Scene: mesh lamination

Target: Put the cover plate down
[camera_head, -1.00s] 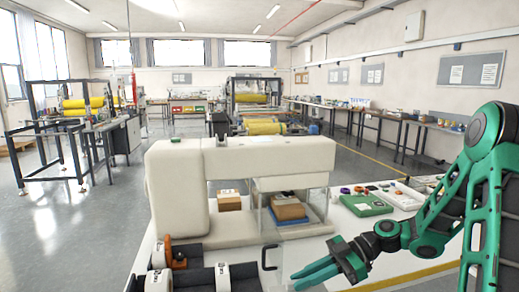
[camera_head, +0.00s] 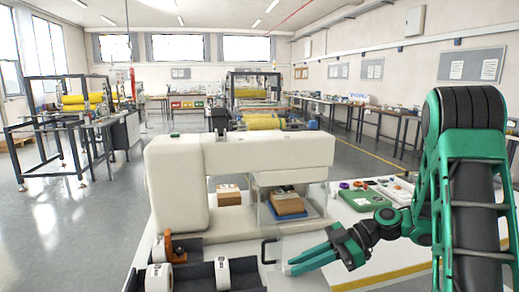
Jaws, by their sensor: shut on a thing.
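The cover plate (camera_head: 290,238) looks like a clear, nearly invisible sheet with a black handle (camera_head: 268,252) at its left side. It stands in front of the cream machine's (camera_head: 165,190) opening. My green gripper (camera_head: 290,266) is at the plate's lower part, just right of the handle. Its fingers point left and are shut on the plate; the exact contact is hard to make out. Behind the plate, a brown box (camera_head: 287,204) sits on a blue pad (camera_head: 303,215) in the opening. The plate's lower edge is unclear.
A dark tray (camera_head: 195,272) with white rolls (camera_head: 159,277) lies at the front left. A green case (camera_head: 365,201) and small parts lie on the white table (camera_head: 345,215) at the right. Another brown box (camera_head: 229,197) sits in the machine.

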